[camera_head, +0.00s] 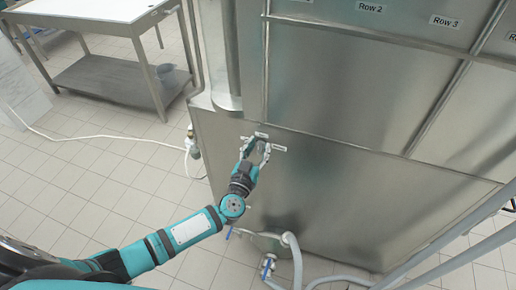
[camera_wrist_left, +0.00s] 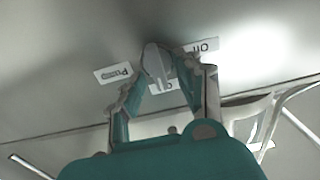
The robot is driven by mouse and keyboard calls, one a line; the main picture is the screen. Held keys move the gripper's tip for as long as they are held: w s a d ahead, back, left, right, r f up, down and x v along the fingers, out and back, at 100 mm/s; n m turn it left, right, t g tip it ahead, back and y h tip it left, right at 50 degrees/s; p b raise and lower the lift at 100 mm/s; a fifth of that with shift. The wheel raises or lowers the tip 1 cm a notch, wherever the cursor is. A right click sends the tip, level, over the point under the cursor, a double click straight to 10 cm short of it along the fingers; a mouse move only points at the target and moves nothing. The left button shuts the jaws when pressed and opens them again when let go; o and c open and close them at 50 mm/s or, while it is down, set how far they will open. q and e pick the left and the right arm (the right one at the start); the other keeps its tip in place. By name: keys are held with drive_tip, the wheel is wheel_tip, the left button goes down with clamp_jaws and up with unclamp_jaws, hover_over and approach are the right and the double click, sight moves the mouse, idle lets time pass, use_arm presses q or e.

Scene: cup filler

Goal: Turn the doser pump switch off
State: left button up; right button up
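The doser pump switch (camera_wrist_left: 157,62) is a small light-grey knob in the upper middle of the left wrist view. It sits on the steel panel among small white labels: a "Pump" label (camera_wrist_left: 113,73), an "Off" label (camera_wrist_left: 201,47) and one partly covered below it. My left gripper (camera_wrist_left: 159,72) is at the switch, with one finger on either side of the knob. Whether the fingers press on it does not show clearly. In the head view my left gripper (camera_head: 258,146) is at the labels on the panel, and the switch is too small to make out. My right gripper is out of view.
The large steel machine (camera_head: 340,200) fills the right side, with "Row" labels higher up. Hoses and blue-handled valves (camera_head: 268,266) lie low in front of it. A steel table (camera_head: 110,75) stands at the upper left. A white cable crosses the tiled floor.

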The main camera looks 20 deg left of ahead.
use_arm(q)
drive_tip(key=shift+c, duration=0.2)
drive_tip(key=c, duration=0.7)
clamp_jaws()
